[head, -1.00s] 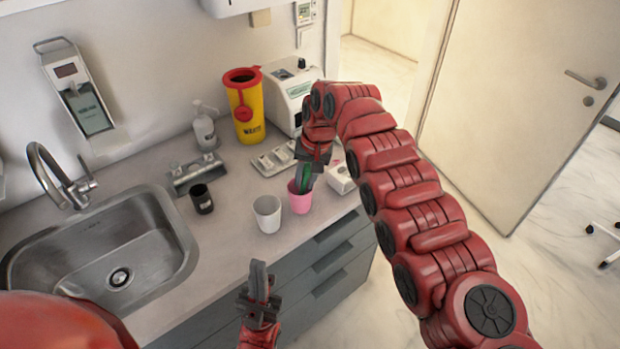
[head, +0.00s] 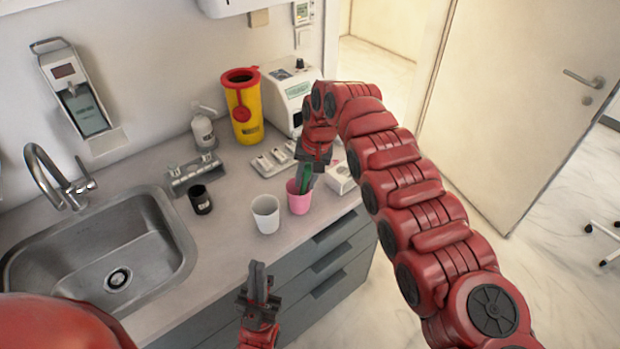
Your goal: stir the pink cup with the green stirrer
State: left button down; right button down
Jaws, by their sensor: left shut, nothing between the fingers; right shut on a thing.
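The pink cup (head: 299,204) stands upright on the counter near its front edge. The green stirrer (head: 304,178) is held by my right gripper (head: 308,170), which is shut on it just above the cup. The stirrer's lower part is inside the cup's mouth and its tip is hidden by the cup wall. My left gripper (head: 258,285) is shut and empty, in front of the counter's edge and low in the view.
A white cup (head: 265,214) stands just left of the pink cup, and a black cup (head: 201,200) further left. A small white box (head: 339,178) is close on the right. The sink (head: 100,255) is at left, a yellow bin (head: 244,115) behind.

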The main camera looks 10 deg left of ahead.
jog(key=shift+s+a, duration=0.15)
jog(key=shift+d+b, duration=0.2)
jog(key=shift+b, duration=0.5)
jog(key=shift+d+r, duration=0.1)
jog(key=shift+w+r+p, duration=0.25)
jog(key=shift+p, duration=0.6)
jog(key=shift+w+d+f+p, duration=0.1)
jog(key=shift+w+p, duration=0.05)
jog(key=shift+p, duration=0.15)
jog(key=shift+w+d+f, duration=0.1)
jog(key=shift+w+d, duration=0.05)
jog(key=shift+d, duration=0.05)
jog(key=shift+w+d+r, duration=0.1)
jog(key=shift+d+r, duration=0.1)
jog(key=shift+r, duration=0.45)
notch_tip(320, 180, up, 7)
jog(key=d, duration=0.1)
jog(key=shift+s+d, duration=0.2)
